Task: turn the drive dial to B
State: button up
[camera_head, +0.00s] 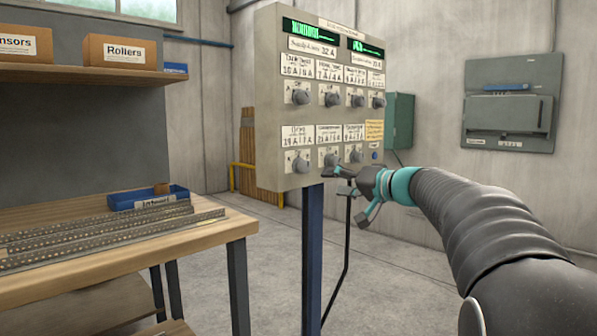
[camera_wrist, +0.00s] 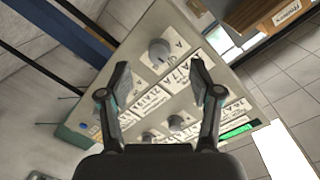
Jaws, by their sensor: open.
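A grey control panel (camera_head: 349,98) on a blue post carries two rows of round grey dials under white labels. The lettering is too blurred for me to tell surely which dial is the drive dial. The lower-left dial (camera_head: 299,162) also shows in the wrist view (camera_wrist: 158,50), just beyond the space between my fingertips. My gripper (camera_head: 337,171) is open and empty, in front of the panel's lower edge. In the head view its tips overlap the area by the lower-middle dial (camera_head: 331,160). I see no contact with any dial. The dials' pointer settings cannot be read.
A blue button (camera_head: 375,155) sits at the panel's lower right. A wooden workbench (camera_head: 215,243) with metal strips and a blue bin (camera_head: 148,198) stands at the left. A grey wall box (camera_head: 512,104) hangs at the right. The floor around the post is mostly clear.

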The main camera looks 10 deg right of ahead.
aim_at(308, 167)
jog(key=shift+t+y, duration=0.3)
jog(key=shift+t, duration=0.3)
jog(key=w+a+p, duration=0.1)
jog(key=w, duration=0.3)
jog(key=w+a+r+p, duration=0.1)
jog(key=w+a, duration=0.1)
jog(key=w, duration=0.3)
jog(key=w+a+p, duration=0.1)
jog(key=w+a, duration=0.1)
jog(key=w, duration=0.2)
jog(key=shift+w+a+r, duration=0.1)
jog(key=shift+w+r, duration=0.2)
jog(key=shift+w, duration=0.05)
jog(key=c, duration=1.1)
